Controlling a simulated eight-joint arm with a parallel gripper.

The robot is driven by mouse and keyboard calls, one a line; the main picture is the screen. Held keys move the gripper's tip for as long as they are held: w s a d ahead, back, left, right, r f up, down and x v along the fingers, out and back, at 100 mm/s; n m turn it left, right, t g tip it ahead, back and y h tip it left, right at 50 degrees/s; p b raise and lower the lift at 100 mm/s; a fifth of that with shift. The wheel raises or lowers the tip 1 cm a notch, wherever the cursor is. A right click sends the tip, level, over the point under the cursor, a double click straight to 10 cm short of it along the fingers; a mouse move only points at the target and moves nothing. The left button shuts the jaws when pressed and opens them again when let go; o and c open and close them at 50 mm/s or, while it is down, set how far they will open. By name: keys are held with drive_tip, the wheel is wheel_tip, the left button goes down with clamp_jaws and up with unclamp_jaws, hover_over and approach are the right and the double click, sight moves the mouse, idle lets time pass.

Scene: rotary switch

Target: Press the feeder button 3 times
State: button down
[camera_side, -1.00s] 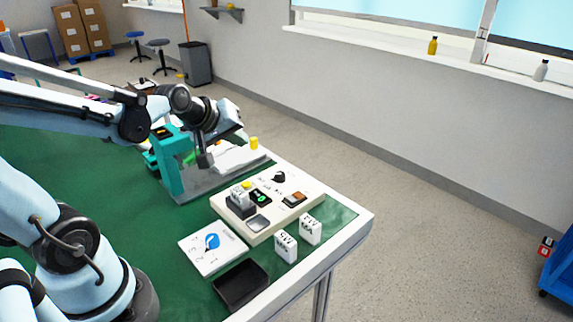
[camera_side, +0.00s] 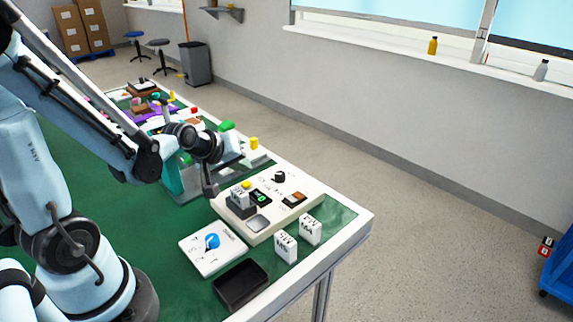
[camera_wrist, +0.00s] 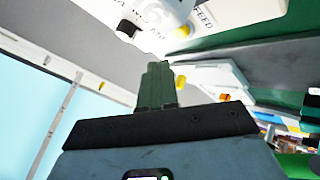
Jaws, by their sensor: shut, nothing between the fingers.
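A pale panel (camera_side: 275,222) stands near the front right of the green table, carrying a dark feeder block (camera_side: 240,208), a small green-lit display (camera_side: 261,198), a dark knob and other controls. A yellow button (camera_side: 247,185) shows at the block's far edge. In the wrist view a white surface with the word FEED (camera_wrist: 203,14) is at the top, with a yellow part beside it. My gripper (camera_side: 211,191) is shut and empty, pointing down just left of the panel. Its closed fingers show in the wrist view (camera_wrist: 155,85). I cannot tell if it touches anything.
A white plate with a blue rotary knob (camera_side: 212,241) and a black tray (camera_side: 240,285) lie in front of the panel. Two white labelled blocks (camera_side: 286,247) stand to its right. A teal frame (camera_side: 173,181) stands behind my gripper. The table's right edge is close.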

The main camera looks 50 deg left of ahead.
sight(243, 185)
drive_tip(key=shift+f, duration=0.9)
drive_tip(key=shift+f, duration=0.15)
idle(1.4)
drive_tip(key=shift+f, duration=0.3)
drive_tip(key=shift+r, duration=0.1)
idle(0.4)
drive_tip(key=shift+r, duration=0.35)
drive_tip(key=shift+r, duration=2.5)
